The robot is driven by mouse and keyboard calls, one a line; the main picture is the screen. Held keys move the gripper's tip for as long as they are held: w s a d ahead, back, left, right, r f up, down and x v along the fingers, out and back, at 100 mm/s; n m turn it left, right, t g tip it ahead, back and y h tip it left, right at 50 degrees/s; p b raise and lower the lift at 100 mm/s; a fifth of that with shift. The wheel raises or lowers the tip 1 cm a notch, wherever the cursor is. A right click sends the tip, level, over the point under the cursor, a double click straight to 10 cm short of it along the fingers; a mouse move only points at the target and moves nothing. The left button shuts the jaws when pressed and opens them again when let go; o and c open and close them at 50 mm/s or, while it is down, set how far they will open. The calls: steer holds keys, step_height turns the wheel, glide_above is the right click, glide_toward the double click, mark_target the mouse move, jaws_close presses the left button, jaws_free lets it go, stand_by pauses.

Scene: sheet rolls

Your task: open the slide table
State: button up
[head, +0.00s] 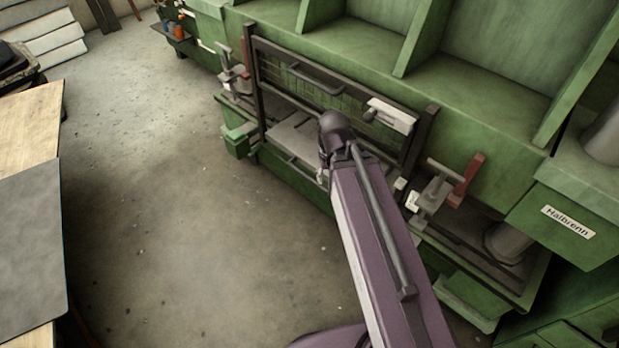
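The green machine (480,90) has a dark-framed mesh guard (257,75) across its front, with a dark bar handle (315,80) near the top. A flat grey plate (292,134), which looks like the slide table, sits low behind or under this frame. I cannot tell how far out it is. My purple arm reaches up from the bottom of the head view and its dark joint ends in front of the plate and guard, covering part of both. My gripper cannot be made out; the arm hides whatever lies beyond that joint.
A white-faced block (392,115) is on the guard's right side. A clamp with a red lever (467,180) stands right of the guard, another clamp (232,70) left. A table with a grey sheet (30,240) stands at left. The concrete floor (170,200) between is clear.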

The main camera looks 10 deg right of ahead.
steer(key=w+f+n+t+h+b, duration=0.1)
steer(key=w+f+h+b, duration=0.35)
steer(key=f+b, duration=0.8)
steer(key=n+t+h+b, duration=0.6)
steer(key=t+h+b, duration=0.2)
steer(key=b, duration=2.8)
glide_toward(308, 176)
steer(key=s+a, duration=0.2)
steer(key=s, duration=0.1)
steer(key=shift+w+a+f+t, duration=0.25)
steer(key=shift+a+t, duration=0.05)
steer(key=shift+a, duration=0.15)
steer(key=shift+d, duration=0.15)
steer(key=b+x, duration=0.2)
steer(key=x, duration=1.1)
steer(key=shift+w+d+f+b, duration=0.1)
steer(key=shift+d+b, duration=0.2)
steer(key=shift+b, duration=0.1)
jaws_close()
